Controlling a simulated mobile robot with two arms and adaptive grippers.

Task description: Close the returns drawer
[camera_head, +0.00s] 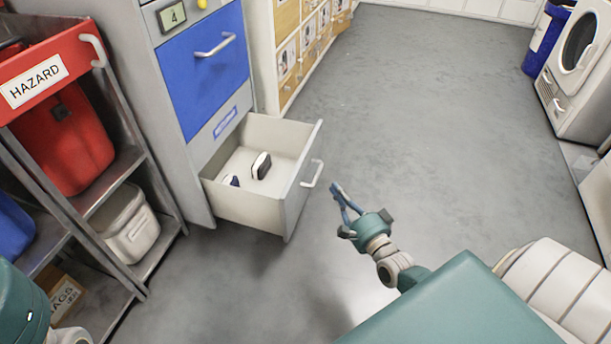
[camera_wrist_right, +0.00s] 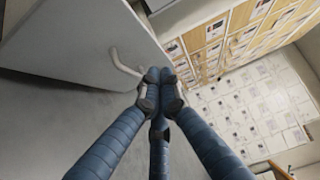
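The returns drawer (camera_head: 255,207) is the light grey bottom drawer of a cabinet, pulled well out in the head view. Its front panel carries a pale bar handle (camera_head: 313,174); the handle also shows in the right wrist view (camera_wrist_right: 124,64). Two small dark-and-white objects (camera_head: 261,166) lie inside the drawer. My right gripper (camera_head: 338,189) is just right of the handle and looks apart from it. In the right wrist view its blue fingers (camera_wrist_right: 160,77) meet at the tips, with nothing seen between them. My left gripper is not in view.
A blue drawer front (camera_head: 203,66) above is closed. A metal shelf rack on the left holds a red hazard bin (camera_head: 48,85) and a grey tub (camera_head: 128,228). Wooden lockers (camera_head: 290,55) stand behind the cabinet. The floor (camera_head: 430,120) right of the drawer is clear.

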